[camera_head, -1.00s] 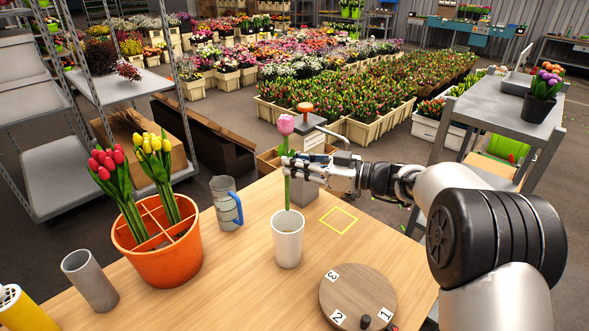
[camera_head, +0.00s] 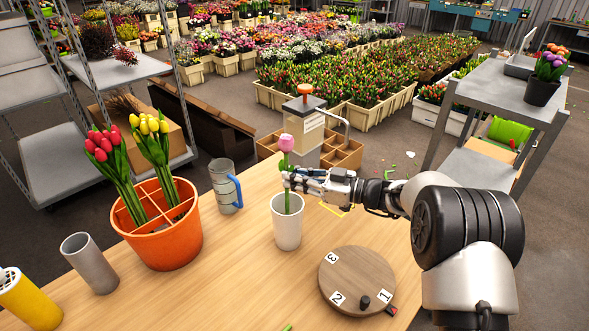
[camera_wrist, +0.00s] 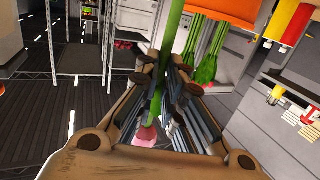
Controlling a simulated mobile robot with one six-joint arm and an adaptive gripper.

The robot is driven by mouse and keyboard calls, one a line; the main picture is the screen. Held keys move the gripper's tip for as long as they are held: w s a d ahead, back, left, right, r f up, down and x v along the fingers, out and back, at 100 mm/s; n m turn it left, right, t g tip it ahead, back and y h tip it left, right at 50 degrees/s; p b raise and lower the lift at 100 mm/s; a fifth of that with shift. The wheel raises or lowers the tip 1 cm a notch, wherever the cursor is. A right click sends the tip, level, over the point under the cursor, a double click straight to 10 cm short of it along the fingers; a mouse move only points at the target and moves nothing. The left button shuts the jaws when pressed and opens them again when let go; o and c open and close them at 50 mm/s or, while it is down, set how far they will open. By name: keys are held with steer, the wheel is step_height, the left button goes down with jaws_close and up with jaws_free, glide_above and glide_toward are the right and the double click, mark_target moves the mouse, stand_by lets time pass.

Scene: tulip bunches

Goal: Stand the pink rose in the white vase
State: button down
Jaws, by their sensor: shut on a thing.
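The pink rose (camera_head: 286,143) is upright above the white vase (camera_head: 287,229), with its green stem running down into the vase's mouth. The stem's lower end is hidden inside the vase, so I cannot tell whether it touches the bottom. My gripper (camera_head: 290,181) is shut on the stem, below the bloom and just above the vase's rim. In the wrist view, the green stem (camera_wrist: 175,35) passes between the fingers of my gripper (camera_wrist: 172,70), and the pink bloom (camera_wrist: 147,136) shows below them. The vase stands upright on the table.
A blue-handled grey mug (camera_head: 224,187) and an orange divided pot (camera_head: 168,245) with red and yellow tulips stand left of the vase. A grey cylinder (camera_head: 90,264) stands further left. A round wooden turntable (camera_head: 350,272) with numbers lies at the front right.

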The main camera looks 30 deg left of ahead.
steer(key=shift+f, duration=3.15)
steer(key=c, duration=1.6)
jaws_free()
steer(key=shift+c, duration=0.2)
steer(key=o, duration=0.7)
steer(key=shift+c, duration=0.2)
steer(key=w+d, duration=0.1)
steer(key=d, duration=1.1)
steer(key=shift+w+r, duration=0.15)
steer(key=shift+r, duration=0.25)
steer(key=shift+d, duration=0.1)
